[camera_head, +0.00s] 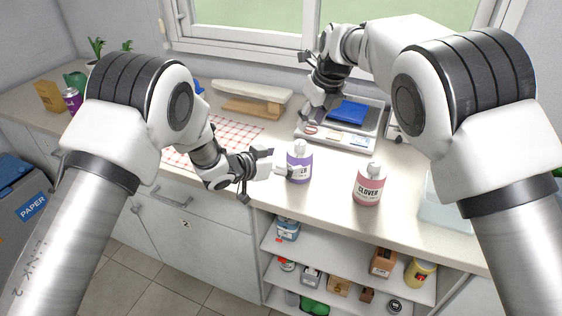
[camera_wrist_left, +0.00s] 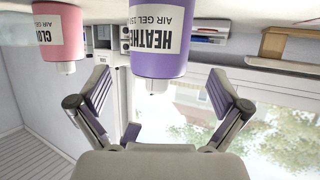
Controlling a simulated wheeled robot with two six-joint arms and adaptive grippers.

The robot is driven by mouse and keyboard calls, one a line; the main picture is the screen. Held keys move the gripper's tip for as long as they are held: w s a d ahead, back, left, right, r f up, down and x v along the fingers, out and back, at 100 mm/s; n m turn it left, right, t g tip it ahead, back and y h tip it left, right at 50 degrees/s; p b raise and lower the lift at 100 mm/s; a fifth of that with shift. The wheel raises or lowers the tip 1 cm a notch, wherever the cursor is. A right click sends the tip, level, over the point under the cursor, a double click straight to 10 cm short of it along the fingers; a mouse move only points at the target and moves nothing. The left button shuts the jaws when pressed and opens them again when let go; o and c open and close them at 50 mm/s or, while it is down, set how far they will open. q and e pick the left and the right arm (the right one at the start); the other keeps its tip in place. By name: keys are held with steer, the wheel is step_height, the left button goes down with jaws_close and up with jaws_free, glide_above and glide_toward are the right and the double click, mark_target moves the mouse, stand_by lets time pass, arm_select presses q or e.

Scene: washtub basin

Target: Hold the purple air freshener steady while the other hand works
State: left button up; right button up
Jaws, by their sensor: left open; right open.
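The purple air freshener (camera_head: 299,167) stands upright on the counter near its front edge, with a white cap. In the left wrist view, which is upside down, the purple bottle (camera_wrist_left: 158,40) shows its "HEATHER AIR GEL" label between the spread fingers. My left gripper (camera_head: 262,172) is open just left of the bottle, and no grip on it shows. My right gripper (camera_head: 313,112) is open at the back, over the left side of a grey tray (camera_head: 345,143); its fingertips are small and partly hidden.
A pink "CLOVER" bottle (camera_head: 369,186) stands to the right of the purple one; it also shows in the left wrist view (camera_wrist_left: 58,30). A blue item (camera_head: 348,112) lies in the tray. A checked cloth (camera_head: 228,133) and a wooden board (camera_head: 252,107) lie at left. Open shelves (camera_head: 340,262) are below.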

mark_target(300, 158)
arm_select(q)
steer(key=x, duration=0.7)
steer(key=shift+f, duration=0.15)
steer(key=shift+s, duration=0.1)
steer(key=shift+c, duration=1.1)
steer(key=c, duration=1.1)
